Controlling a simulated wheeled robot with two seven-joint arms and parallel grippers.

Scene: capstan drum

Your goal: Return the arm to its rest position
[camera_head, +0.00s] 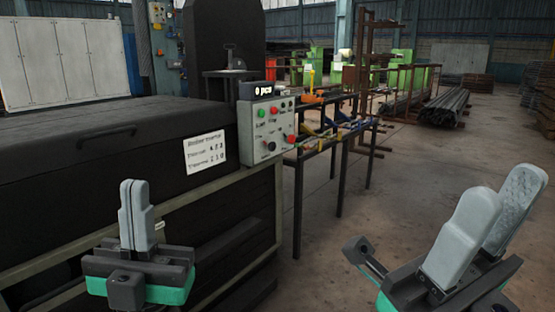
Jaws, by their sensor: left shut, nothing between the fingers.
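My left gripper (138,215) stands upright at the lower left, in front of the dark machine's side. Its two grey fingers are together with nothing between them. My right gripper (490,225) is at the lower right over the bare floor. Its two grey fingers are apart, with an empty gap between them. Neither gripper visibly touches anything.
A dark machine cabinet (90,150) with a handle and a white label (205,152) fills the left. A control panel (266,130) with buttons and a "0 pcs" display is at its corner. A rack (340,125) stands behind. Floor at centre right is clear.

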